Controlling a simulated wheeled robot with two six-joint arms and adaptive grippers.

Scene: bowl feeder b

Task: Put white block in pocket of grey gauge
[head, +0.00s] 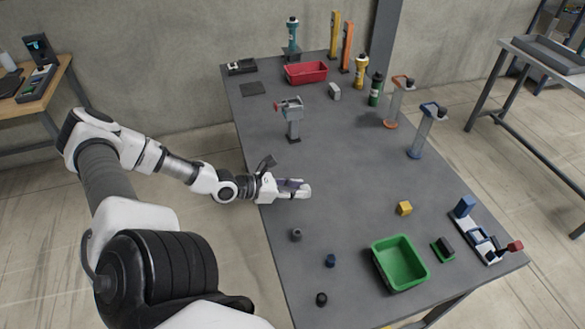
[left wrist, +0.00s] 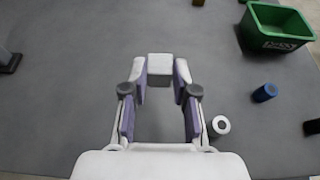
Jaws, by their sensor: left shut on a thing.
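My left gripper (head: 302,190) reaches over the left edge of the dark grey table. In the left wrist view its purple-padded fingers (left wrist: 160,75) are shut on the white block (left wrist: 160,66), which sits between the fingertips. In the head view I cannot make out the block apart from the white fingers. A grey device with a red knob (head: 290,108) stands on a post farther back on the table; it may be the grey gauge, but I see no clear pocket. My right gripper is not in view.
A green bin (head: 400,262) stands at the near right, with a yellow block (head: 404,208) behind it. A grey ring-like part (head: 296,235), a blue part (head: 330,260) and a black part (head: 321,299) lie nearer me. A red tray (head: 306,73) and bottles stand at the back. The table's middle is clear.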

